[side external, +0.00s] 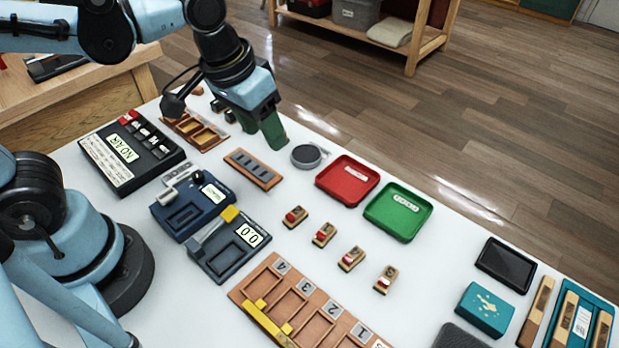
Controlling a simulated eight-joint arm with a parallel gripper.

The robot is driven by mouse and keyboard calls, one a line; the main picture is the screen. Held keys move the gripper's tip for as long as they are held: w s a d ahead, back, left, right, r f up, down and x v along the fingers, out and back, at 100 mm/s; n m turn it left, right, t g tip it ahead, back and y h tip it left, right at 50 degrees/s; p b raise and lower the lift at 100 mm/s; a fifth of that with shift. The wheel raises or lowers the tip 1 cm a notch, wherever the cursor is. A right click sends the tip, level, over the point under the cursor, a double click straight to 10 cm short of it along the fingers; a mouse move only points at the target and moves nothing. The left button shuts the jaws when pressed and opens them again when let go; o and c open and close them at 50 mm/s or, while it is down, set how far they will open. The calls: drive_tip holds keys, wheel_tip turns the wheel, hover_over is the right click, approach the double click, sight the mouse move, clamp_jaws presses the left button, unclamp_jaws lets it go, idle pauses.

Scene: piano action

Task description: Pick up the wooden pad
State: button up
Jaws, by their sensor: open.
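My gripper (272,136), with green fingers, hangs over the far side of the white table. It is open, and I see nothing held in it. I cannot tell for certain which thing is the wooden pad. Several small wooden blocks with red and white parts (323,234) stand apart in a slanting row at mid-table. A brown wooden tray with compartments (197,132) lies left of my gripper, partly hidden behind my arm. A flat brown rack with dark slots (252,168) lies just below my gripper in the picture.
A grey round disc (307,156), a red tray (347,181) and a green tray (398,211) lie right of my gripper. Dark devices (229,245) stand at left. A numbered brown rack (305,312) is in front. Wooden sticks (535,312) and a teal box (485,309) are at right.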

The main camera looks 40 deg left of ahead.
drive_tip(key=d+g, duration=0.2)
drive_tip(key=d, duration=0.4)
drive_tip(key=g, duration=0.1)
hover_over(297, 211)
drive_tip(key=shift+y, duration=0.4)
drive_tip(key=shift+s+a+f, duration=0.1)
drive_tip(key=shift+f, duration=1.9)
drive_tip(key=shift+a+f, duration=0.1)
drive_tip(key=shift+f, duration=1.9)
drive_tip(key=shift+d+f, duration=0.15)
drive_tip(key=shift+f, duration=2.4)
drive_tip(key=shift+c, duration=0.3)
clamp_jaws()
